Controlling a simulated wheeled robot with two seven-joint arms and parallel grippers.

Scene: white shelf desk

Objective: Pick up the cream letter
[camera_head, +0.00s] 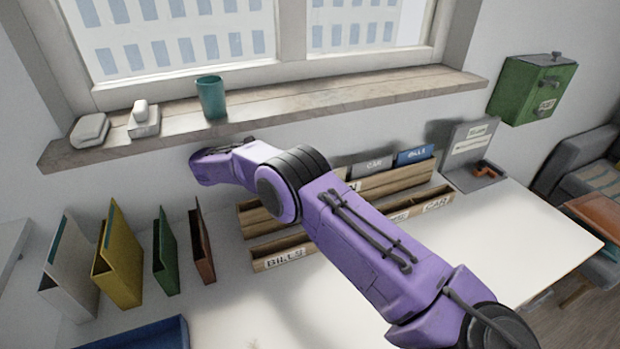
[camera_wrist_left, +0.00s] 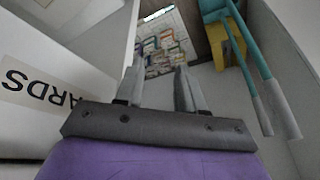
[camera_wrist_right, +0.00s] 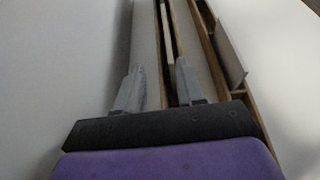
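I cannot make out the cream letter for certain in any view. My left gripper (camera_wrist_left: 159,68) is open and empty, away from the rack.
Several binders, including a yellow one (camera_head: 118,257), stand at the left. A teal cup (camera_head: 211,97) is on the sill. A grey stand (camera_head: 470,160) is right of the rack; the white desk (camera_head: 520,232) is clear in front. A CARDS label (camera_wrist_left: 40,88) is beside my left gripper.

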